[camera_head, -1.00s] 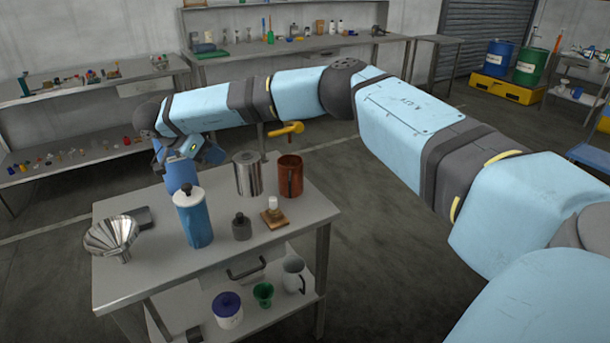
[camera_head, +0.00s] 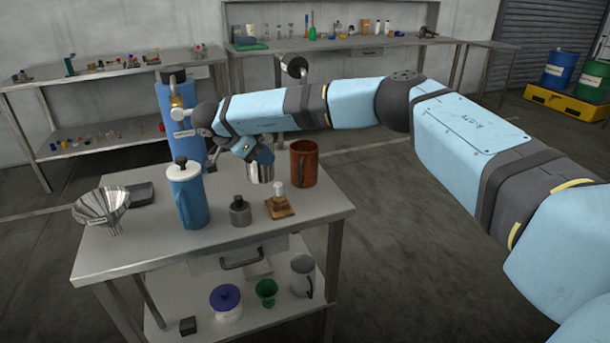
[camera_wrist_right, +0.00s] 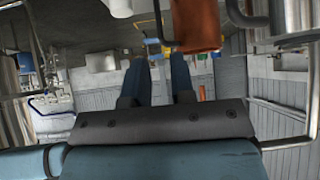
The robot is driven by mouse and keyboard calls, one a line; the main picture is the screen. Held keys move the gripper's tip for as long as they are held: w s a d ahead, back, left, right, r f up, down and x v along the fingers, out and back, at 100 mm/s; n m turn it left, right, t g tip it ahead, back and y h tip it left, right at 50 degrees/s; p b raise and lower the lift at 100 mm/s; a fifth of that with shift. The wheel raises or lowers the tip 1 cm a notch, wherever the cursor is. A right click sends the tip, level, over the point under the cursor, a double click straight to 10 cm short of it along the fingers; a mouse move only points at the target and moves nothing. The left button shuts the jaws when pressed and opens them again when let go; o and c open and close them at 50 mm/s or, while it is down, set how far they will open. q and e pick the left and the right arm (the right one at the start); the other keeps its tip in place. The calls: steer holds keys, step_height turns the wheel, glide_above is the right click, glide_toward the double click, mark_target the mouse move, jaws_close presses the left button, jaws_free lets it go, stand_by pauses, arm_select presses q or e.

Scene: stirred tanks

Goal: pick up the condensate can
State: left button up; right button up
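No readable label shows me which vessel is the condensate can. A shiny steel can (camera_head: 262,172) stands at the back of the steel table (camera_head: 150,240), partly hidden by my right gripper (camera_head: 262,153). A brown copper-coloured mug (camera_head: 304,165) stands right of it and shows close up in the right wrist view (camera_wrist_right: 198,25). A blue canister with a white top (camera_head: 188,200) stands in front, to the left. My right gripper is over or in front of the steel can; contact cannot be told. In the right wrist view its blue fingers (camera_wrist_right: 158,75) are apart with nothing visible between them. My left gripper is out of view.
The tabletop also holds a metal funnel (camera_head: 101,207), a dark tray (camera_head: 142,194), a small grey bottle (camera_head: 239,211) and a wooden block with a white-topped piece (camera_head: 280,207). A tall blue tank (camera_head: 180,150) stands behind the table. The table's front left is mostly clear.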

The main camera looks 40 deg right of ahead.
steer(key=b, duration=0.1)
glide_above(300, 187)
steer(key=w+a, duration=0.1)
steer(key=a, duration=0.2)
step_height(300, 187, down, 6)
steer(key=shift+w+f, duration=0.1)
steer(key=shift+w, duration=0.05)
steer(key=shift+d+f, duration=0.2)
steer(key=x, duration=0.1)
steer(key=b+x, duration=0.1)
steer(key=shift+s+d+f, duration=0.2)
steer(key=shift+s+d, duration=0.05)
steer(key=shift+d, duration=0.05)
steer(key=shift+d+f, duration=0.5)
steer(key=shift+d, duration=0.05)
jaws_close()
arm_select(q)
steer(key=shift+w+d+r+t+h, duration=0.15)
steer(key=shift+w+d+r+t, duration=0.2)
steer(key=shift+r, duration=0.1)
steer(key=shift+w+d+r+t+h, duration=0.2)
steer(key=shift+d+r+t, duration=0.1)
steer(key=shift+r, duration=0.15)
arm_select(e)
steer(key=shift+r, duration=0.1)
